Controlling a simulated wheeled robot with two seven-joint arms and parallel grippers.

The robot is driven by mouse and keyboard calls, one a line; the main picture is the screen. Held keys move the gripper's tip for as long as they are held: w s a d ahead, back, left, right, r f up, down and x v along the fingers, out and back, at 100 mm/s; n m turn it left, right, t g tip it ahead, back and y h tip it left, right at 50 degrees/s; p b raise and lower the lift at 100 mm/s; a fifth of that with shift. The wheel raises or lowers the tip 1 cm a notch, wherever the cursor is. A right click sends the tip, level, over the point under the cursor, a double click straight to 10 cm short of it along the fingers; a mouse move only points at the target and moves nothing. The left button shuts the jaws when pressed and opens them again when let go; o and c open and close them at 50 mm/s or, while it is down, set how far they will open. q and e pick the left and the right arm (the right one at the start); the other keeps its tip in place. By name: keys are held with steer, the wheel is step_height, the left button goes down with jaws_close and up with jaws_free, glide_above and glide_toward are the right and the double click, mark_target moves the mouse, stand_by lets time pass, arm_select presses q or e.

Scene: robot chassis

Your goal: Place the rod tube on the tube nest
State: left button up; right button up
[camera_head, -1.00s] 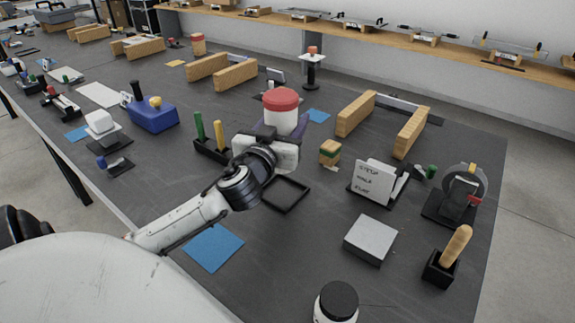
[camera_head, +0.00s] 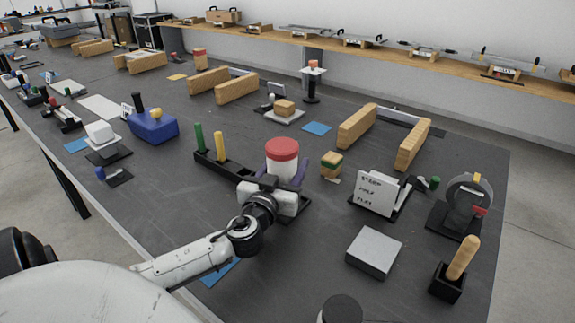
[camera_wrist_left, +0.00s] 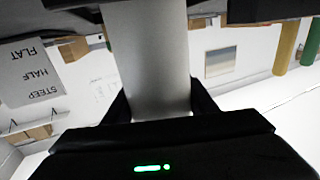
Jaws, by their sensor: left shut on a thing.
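The rod tube (camera_head: 283,168), a white cylinder with a red cap, is upright in my left gripper (camera_head: 276,188). The gripper is shut on its lower part. In the left wrist view the tube (camera_wrist_left: 146,55) shows as a grey-white column between the fingers. The tube nest, a low black square frame (camera_head: 300,210), lies mostly hidden behind the gripper; only its right edge shows. The tube is above or at the nest; I cannot tell whether its base touches it. My right gripper is not in view.
A black rack with a green rod (camera_head: 199,137) and a yellow rod (camera_head: 220,147) stands close on the left. A small wooden block (camera_head: 331,165) and a white lettered sign (camera_head: 376,193) stand on the right. A grey block (camera_head: 374,252) lies at front right.

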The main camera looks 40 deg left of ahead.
arm_select(q)
steer(key=o, duration=1.3)
steer(key=shift+o, duration=0.2)
steer(key=b+v, duration=0.1)
steer(key=v, duration=1.1)
steer(key=shift+r, duration=0.1)
